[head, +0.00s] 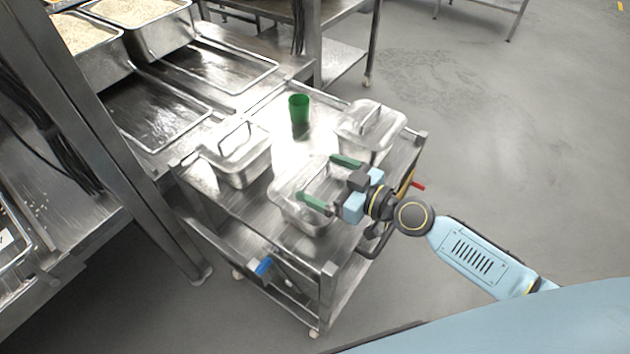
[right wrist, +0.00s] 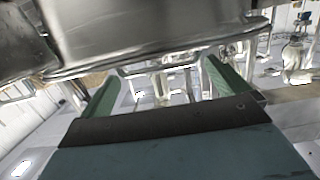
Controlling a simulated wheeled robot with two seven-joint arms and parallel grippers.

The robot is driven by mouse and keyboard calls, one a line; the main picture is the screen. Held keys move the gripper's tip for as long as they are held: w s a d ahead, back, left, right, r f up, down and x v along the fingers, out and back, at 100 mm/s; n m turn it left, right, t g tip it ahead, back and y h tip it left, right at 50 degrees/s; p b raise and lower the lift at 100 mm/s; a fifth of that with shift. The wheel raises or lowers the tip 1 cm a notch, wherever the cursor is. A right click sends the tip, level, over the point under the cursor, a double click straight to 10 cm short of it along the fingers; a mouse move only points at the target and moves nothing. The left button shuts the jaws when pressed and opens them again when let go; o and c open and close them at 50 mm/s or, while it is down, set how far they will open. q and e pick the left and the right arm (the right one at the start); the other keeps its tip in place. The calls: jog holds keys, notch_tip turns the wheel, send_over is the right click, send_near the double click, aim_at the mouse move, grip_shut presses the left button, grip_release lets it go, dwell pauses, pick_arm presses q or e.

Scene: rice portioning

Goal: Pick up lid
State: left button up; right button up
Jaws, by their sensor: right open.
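Several steel pans stand on the metal cart. The left pan has a lid (head: 238,150) with a raised handle. The back right pan also has a lid (head: 368,122) with a raised handle. A third steel pan (head: 290,205) is at the front, partly behind my right gripper; I cannot tell whether a lid is on it. My right gripper (head: 330,182) is open over this front pan, its two green fingers apart. In the right wrist view, the open fingers (right wrist: 163,88) have a large steel surface (right wrist: 140,25) close above them. My left gripper is not in view.
A green cup (head: 299,108) stands on the cart's (head: 215,190) back part. Rice-filled pans (head: 150,15) sit on the steel counter at upper left. A steel post (head: 110,120) rises left of the cart. The floor to the right is clear.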

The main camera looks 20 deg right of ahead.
aim_at(308, 172)
jog(key=x, duration=0.4)
jog(key=shift+f, duration=0.1)
jog(key=shift+w+a, duration=0.15)
jog(key=shift+w, duration=0.15)
jog(key=shift+f, duration=0.1)
jog(key=c, duration=0.8)
jog(key=shift+s+a+r+m+p, duration=0.8)
jog(key=shift+r+p, duration=2.15)
jog(key=shift+r, duration=3.25)
jog(key=shift+c, duration=0.2)
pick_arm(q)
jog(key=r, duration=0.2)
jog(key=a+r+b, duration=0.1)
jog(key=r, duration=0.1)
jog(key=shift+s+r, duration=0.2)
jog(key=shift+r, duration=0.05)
pick_arm(e)
jog(key=s+d+r+m+t+h, duration=0.1)
jog(key=s+d+m+h, duration=0.1)
jog(key=d+m+h, duration=0.1)
jog(key=s+d+r+m+t+h, duration=0.2)
jog(key=d+m+h, duration=0.1)
jog(key=d+h, duration=0.3)
jog(key=shift+s+d+r+t+h, duration=0.2)
jog(key=shift+s+r+t+h, duration=0.1)
jog(key=shift+h, duration=0.2)
